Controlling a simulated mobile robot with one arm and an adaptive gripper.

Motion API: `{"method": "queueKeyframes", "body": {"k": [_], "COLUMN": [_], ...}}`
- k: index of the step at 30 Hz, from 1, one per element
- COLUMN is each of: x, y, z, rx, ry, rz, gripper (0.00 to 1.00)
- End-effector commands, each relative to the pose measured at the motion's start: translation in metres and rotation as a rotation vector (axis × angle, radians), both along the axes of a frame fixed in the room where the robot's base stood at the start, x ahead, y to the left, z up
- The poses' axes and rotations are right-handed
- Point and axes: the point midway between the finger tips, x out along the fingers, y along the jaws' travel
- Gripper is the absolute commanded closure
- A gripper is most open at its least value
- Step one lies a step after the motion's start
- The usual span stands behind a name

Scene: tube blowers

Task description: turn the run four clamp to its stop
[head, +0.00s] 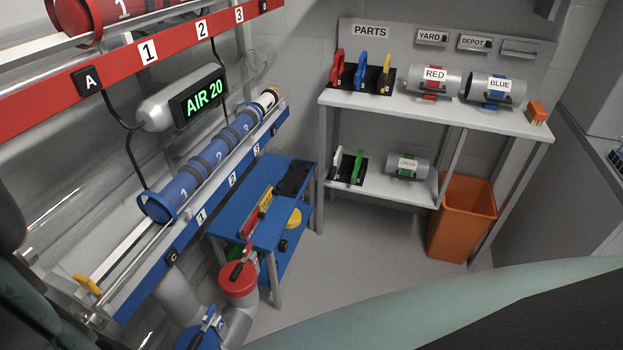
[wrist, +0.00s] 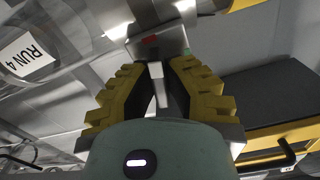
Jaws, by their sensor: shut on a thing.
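In the wrist view, a white label reading RUN 4 (wrist: 30,55) sits on a clear tube at the left. My gripper (wrist: 158,78) has yellow ridged fingers, closed on a narrow pale lever (wrist: 156,70) that I take for the run four clamp's handle. Behind the fingertips is a grey block (wrist: 160,42) with a red mark on its face and a bit of green at its right edge. The fingers hide part of the lever, and its angle relative to the stop cannot be told. The head view does not show my gripper or the RUN 4 label.
In the head view, a blue numbered tube (head: 205,160) lies along a rail under the AIR 20 display (head: 203,106). A blue cart (head: 230,221), a parts shelf (head: 400,104) and an orange bin (head: 463,215) stand beyond. A dark panel (wrist: 262,95) flanks my gripper at right.

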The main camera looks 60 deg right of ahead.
Motion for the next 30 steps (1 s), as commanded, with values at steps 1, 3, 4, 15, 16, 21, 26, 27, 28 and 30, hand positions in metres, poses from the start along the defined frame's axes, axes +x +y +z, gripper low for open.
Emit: {"method": "queueKeyframes", "body": {"k": [1,3,4,15,16,21,26,27,28,30], "x": [0.0,0.0,0.0,-0.0001,-0.0001,-0.0001,-0.0001,-0.0002,-0.0002,-0.0002], "y": [-0.0014,-0.0015,-0.0015,-0.0016,-0.0016,-0.0015,-0.0014,-0.0013,-0.0013,-0.0012], "z": [-0.0041,-0.0041,-0.0041,-0.0041,-0.0041,-0.0041,-0.0041,-0.0041,-0.0041,-0.0041], "rx": [-0.036,-0.077,-0.092,-0.206,-0.209,-0.217,-0.217,-0.217,-0.217,-0.216], "ry": [0.001,-0.011,-0.016,-0.047,-0.048,-0.051,-0.051,-0.051,-0.051,-0.05], "rz": [-0.002,-0.002,-0.002,-0.002,-0.002,-0.001,-0.001,-0.001,-0.001,-0.001], "gripper": [1.0,1.0,1.0,1.0,1.0,1.0,1.0,1.0,1.0,0.83]}}
